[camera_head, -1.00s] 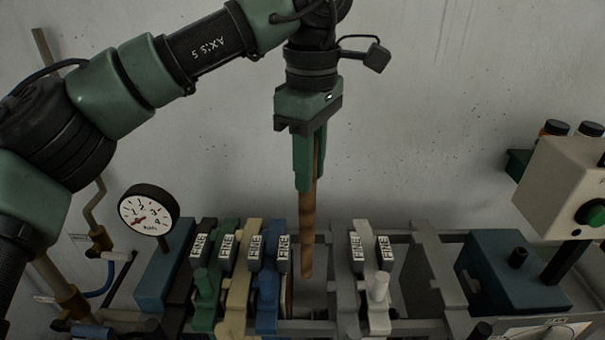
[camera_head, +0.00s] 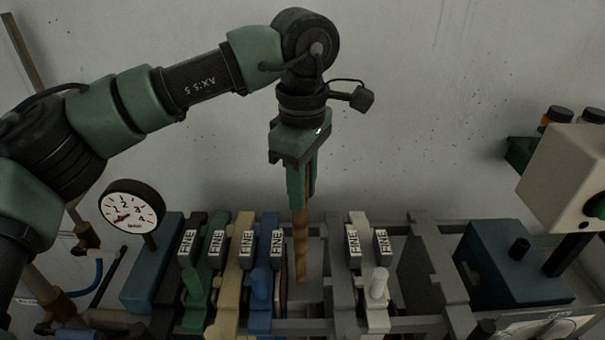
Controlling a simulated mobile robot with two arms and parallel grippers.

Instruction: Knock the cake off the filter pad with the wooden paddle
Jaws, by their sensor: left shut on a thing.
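My left gripper (camera_head: 302,198) points down, shut on the wooden paddle (camera_head: 301,240). The brown paddle hangs nearly upright, its lower end in the gap of the filter press between the blue plate (camera_head: 261,290) and the grey plate (camera_head: 343,285). A thin brownish edge (camera_head: 283,292) shows beside the blue plate, close to the paddle tip; I cannot tell whether this is the pad or the cake, or whether the paddle touches it. My right gripper is not in view.
Several upright plates with "FINE" tags stand left of the gap, including a green one (camera_head: 195,285). A white plate (camera_head: 378,290) stands right of it. A pressure gauge (camera_head: 131,207) is at left, a blue block (camera_head: 512,265) at right. A pale wall is behind.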

